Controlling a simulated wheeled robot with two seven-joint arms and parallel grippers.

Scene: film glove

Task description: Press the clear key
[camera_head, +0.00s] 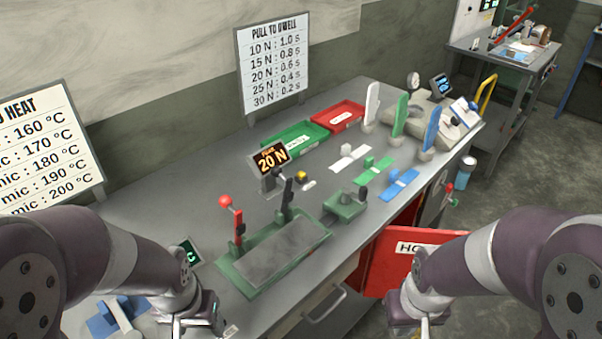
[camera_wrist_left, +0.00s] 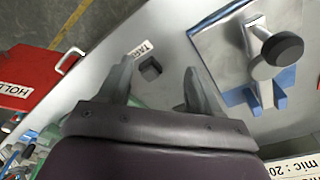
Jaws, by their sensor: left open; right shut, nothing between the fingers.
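A small yellow-and-black key (camera_head: 300,176) sits on the bench just right of the 20 N display (camera_head: 270,157), with a small white label beside it. I cannot read whether it is the clear key. A small dark key (camera_wrist_left: 150,69) shows in the left wrist view beside a white label (camera_wrist_left: 141,50) that seems to read TARE. My left gripper (camera_head: 197,328) is open and empty over the bench's front left; its fingers (camera_wrist_left: 160,85) appear on either side of the dark key in the wrist view, apart from it. My right gripper (camera_head: 422,328) is shut and empty at the lower right.
A green press base with a grey plate (camera_head: 280,250) and red and black levers stands mid-bench. A blue stand (camera_head: 108,318) lies left of my left gripper. Green (camera_head: 290,140) and red trays (camera_head: 335,117) sit behind. A red holding bin (camera_head: 395,265) hangs at the front edge.

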